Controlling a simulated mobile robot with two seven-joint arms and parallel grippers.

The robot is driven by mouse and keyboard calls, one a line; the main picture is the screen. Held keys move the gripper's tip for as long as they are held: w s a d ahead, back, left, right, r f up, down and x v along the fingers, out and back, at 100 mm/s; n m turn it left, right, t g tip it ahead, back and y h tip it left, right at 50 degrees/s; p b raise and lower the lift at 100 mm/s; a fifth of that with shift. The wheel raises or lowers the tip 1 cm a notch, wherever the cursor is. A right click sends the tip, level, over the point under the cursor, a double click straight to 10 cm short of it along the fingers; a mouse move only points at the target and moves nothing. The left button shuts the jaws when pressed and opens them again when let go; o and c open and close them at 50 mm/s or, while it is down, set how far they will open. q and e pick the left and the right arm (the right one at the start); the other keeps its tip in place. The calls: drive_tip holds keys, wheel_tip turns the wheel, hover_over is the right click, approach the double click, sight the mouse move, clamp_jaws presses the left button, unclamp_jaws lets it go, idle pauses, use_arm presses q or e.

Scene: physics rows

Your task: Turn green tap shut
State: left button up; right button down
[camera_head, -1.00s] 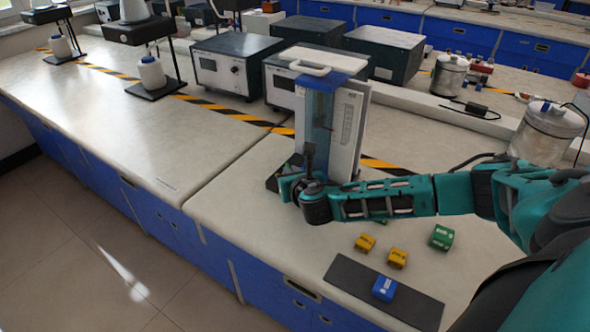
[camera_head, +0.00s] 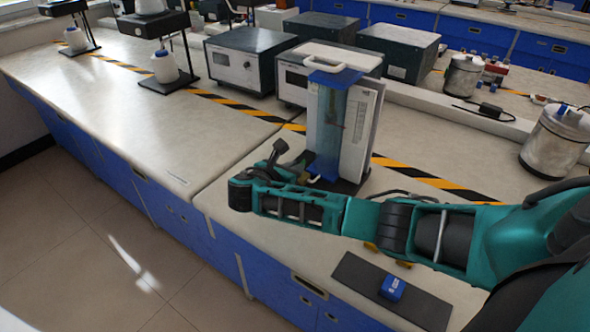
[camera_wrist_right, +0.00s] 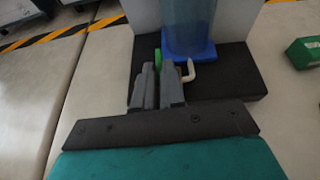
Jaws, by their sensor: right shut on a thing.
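The green tap (camera_wrist_right: 158,58) shows as a small green piece between the fingertips of my right gripper (camera_wrist_right: 160,74) in the right wrist view. The gripper is shut on it, at the foot of a blue clear-fronted column (camera_head: 330,120). A white spout (camera_wrist_right: 187,72) sticks out just right of the fingers. In the head view my right gripper (camera_head: 288,162) is at the column's lower left, and the tap is hidden there. The column stands upright on a dark base (camera_wrist_right: 225,80). My left gripper is not in view.
A blue block (camera_head: 392,288) sits on a dark mat (camera_head: 350,272) at the front right. Yellow blocks are mostly covered by my right arm. A green block (camera_wrist_right: 305,52) shows in the wrist view. Grey instrument boxes (camera_head: 238,62) stand behind. The left bench is largely clear.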

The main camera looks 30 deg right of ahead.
drive_tip(key=shift+w+d+r+m+g, duration=0.15)
drive_tip(key=shift+d+r+m+g, duration=0.15)
drive_tip(key=shift+m+g, duration=0.1)
drive_tip(key=c, duration=1.2)
unclamp_jaws()
drive_tip(key=shift+f, duration=0.2)
drive_tip(key=shift+a, duration=0.3)
drive_tip(key=v, duration=1.2)
drive_tip(key=shift+s+a+f, duration=0.1)
drive_tip(key=shift+s+a, duration=0.1)
